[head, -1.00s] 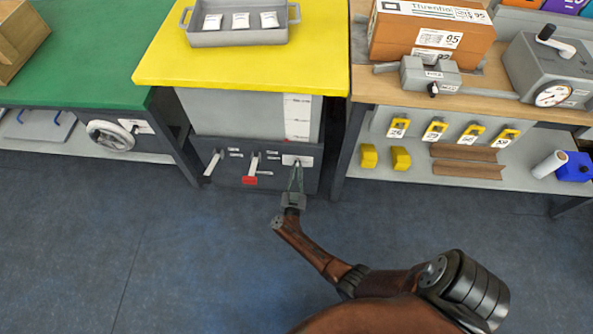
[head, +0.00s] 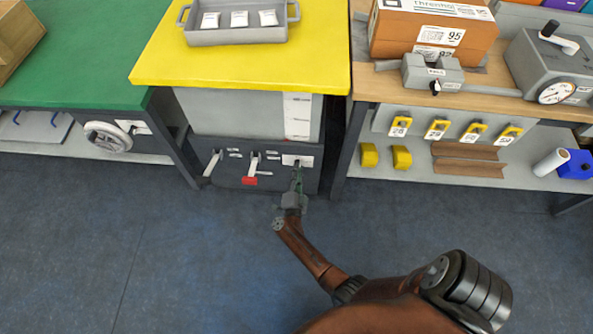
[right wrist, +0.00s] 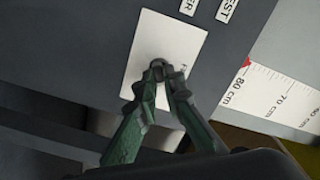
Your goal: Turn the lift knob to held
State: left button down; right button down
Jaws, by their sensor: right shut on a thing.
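The lift knob (right wrist: 158,64) is a small dark knob on a white label plate (right wrist: 146,42), mostly hidden between my fingertips. The plate (head: 297,160) is at the right end of the dark panel under the yellow table. My right gripper (head: 297,172) is at the plate, its green fingers closed together on the knob; it also fills the lower middle of the right wrist view (right wrist: 165,80). The label's lettering is mostly covered, so I cannot read the knob's setting. My left gripper is not in view.
Two white levers (head: 212,163) (head: 254,161) and a red tag (head: 249,181) sit left of the plate. A height scale (right wrist: 270,92) with a red pointer near 80 cm is beside the panel. The yellow tabletop (head: 160,62) holds a grey tray (head: 235,36). The blue floor in front is clear.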

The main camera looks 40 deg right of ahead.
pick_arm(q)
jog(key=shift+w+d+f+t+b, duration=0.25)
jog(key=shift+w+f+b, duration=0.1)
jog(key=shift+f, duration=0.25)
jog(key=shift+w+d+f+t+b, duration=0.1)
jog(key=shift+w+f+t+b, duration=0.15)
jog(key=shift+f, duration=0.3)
pick_arm(e)
jog(key=m, duration=0.6)
jog(key=shift+s+f+m, duration=0.1)
jog(key=shift+f+m, duration=0.15)
jog(key=shift+m, duration=0.15)
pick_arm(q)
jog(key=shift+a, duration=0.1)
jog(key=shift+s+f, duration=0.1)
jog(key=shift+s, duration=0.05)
pick_arm(e)
jog(key=c, duration=2)
grip_release()
jog(key=shift+r, duration=0.1)
jog(key=shift+c, duration=0.2)
